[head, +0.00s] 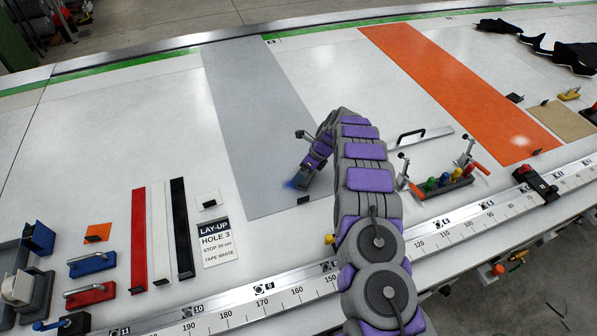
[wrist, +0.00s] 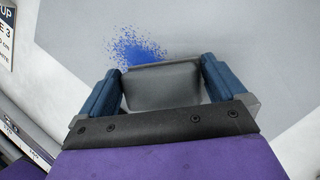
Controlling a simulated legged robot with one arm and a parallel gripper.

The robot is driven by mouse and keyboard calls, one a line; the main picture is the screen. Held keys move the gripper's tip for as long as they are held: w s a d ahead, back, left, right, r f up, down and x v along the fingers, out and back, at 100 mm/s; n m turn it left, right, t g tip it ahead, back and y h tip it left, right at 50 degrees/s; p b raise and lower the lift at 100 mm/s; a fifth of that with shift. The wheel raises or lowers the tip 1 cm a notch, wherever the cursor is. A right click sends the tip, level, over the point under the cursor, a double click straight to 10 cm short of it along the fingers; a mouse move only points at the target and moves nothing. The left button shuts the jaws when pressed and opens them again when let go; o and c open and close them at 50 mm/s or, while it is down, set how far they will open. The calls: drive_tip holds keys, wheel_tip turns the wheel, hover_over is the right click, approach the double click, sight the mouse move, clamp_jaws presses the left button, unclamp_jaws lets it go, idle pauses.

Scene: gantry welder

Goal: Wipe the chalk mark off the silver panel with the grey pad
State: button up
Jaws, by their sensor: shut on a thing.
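The silver panel (head: 250,90) is a long grey strip lying flat on the white table. A blue speckled chalk mark (head: 289,184) is on its near part, just left of my gripper (head: 300,182). In the wrist view, the chalk mark (wrist: 136,52) lies just beyond the grey pad (wrist: 163,90), which hides part of it. My gripper's two blue fingers are shut on the pad's sides. The pad is close over the panel; I cannot tell whether it touches.
An orange panel (head: 440,80) with a pale smudge lies to the right. Toggle clamps with coloured grips (head: 448,182) stand right of my arm. A ruled rail (head: 235,306) runs along the near edge. Blue and red handled blocks (head: 90,293) are at left. The silver panel's far part is clear.

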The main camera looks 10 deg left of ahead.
drive_tip(key=shift+s, duration=0.1)
drive_tip(key=shift+a+f, duration=0.1)
drive_tip(key=shift+a, duration=0.05)
drive_tip(key=shift+s+a+r+p, duration=0.1)
drive_tip(key=shift+s+a+p, duration=0.45)
drive_tip(key=shift+a, duration=0.65)
drive_tip(key=shift+s+a+r+p, duration=0.1)
drive_tip(key=shift+s+a+p, duration=0.45)
drive_tip(key=shift+a, duration=0.6)
drive_tip(key=shift+s+a+r+p, duration=0.1)
drive_tip(key=shift+s+a+p, duration=0.45)
drive_tip(key=shift+a, duration=0.65)
drive_tip(key=shift+s+a+f+p, duration=0.1)
drive_tip(key=shift+s+a+p, duration=0.35)
drive_tip(key=shift+a, duration=0.45)
drive_tip(key=shift+s+a+f+p, duration=0.1)
drive_tip(key=shift+s+a+p, duration=0.25)
drive_tip(key=shift+a, duration=0.55)
drive_tip(key=shift+w, duration=0.1)
